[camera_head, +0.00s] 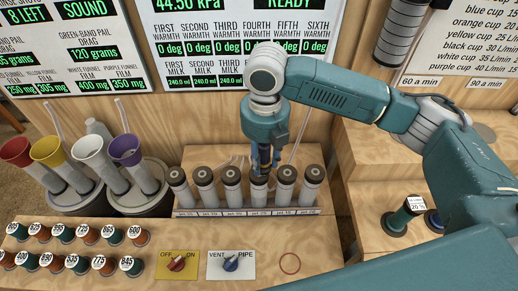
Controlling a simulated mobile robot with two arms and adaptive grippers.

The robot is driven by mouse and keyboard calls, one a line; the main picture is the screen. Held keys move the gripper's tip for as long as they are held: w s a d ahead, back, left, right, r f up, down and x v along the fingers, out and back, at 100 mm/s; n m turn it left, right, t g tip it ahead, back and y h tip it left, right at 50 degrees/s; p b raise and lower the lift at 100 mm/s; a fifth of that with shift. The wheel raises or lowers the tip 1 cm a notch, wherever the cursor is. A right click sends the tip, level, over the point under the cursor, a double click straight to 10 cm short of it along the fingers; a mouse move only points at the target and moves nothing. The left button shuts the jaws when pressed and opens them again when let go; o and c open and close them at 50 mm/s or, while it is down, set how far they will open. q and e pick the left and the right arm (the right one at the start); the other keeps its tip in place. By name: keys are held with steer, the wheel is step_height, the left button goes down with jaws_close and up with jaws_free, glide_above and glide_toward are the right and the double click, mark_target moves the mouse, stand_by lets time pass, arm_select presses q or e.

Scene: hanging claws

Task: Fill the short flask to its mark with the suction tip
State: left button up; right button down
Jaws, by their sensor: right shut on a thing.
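Several grey cylinders with dark caps stand upright in a labelled wooden rack (240,213) at the middle. My right gripper (263,165) points straight down at the fourth cylinder (259,190) from the left. Its dark fingers are closed at that cylinder's top and hide much of its cap. I take it to be shut on this cylinder, though the grip itself is partly hidden. A thin pale rod (299,137) leans just right of the gripper. I cannot make out a short flask with a mark or a suction tip for certain. My left gripper is out of view.
Coloured funnels (90,148) stand in holders at the left. Several numbered pegs (75,262) line the front left. A yellow OFF/ON switch plate (178,265) and a VENT/PIPE plate (231,265) lie in front.

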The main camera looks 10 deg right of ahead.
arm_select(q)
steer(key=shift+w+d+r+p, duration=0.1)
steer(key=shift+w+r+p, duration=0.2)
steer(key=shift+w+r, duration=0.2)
arm_select(e)
steer(key=n, duration=0.2)
steer(key=w+a+n, duration=0.1)
steer(key=n, duration=0.1)
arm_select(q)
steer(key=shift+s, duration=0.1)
arm_select(e)
steer(key=shift+r+p, duration=0.2)
steer(key=shift+p, duration=0.3)
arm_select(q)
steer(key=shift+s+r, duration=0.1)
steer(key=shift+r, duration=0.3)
arm_select(e)
steer(key=shift+f, duration=0.9)
steer(key=shift+f, duration=0.2)
steer(key=shift+s+f+b, duration=0.1)
steer(key=shift+f+b, duration=0.25)
steer(key=shift+f, duration=0.5)
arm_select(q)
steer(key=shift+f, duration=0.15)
arm_select(e)
steer(key=shift+r, duration=0.1)
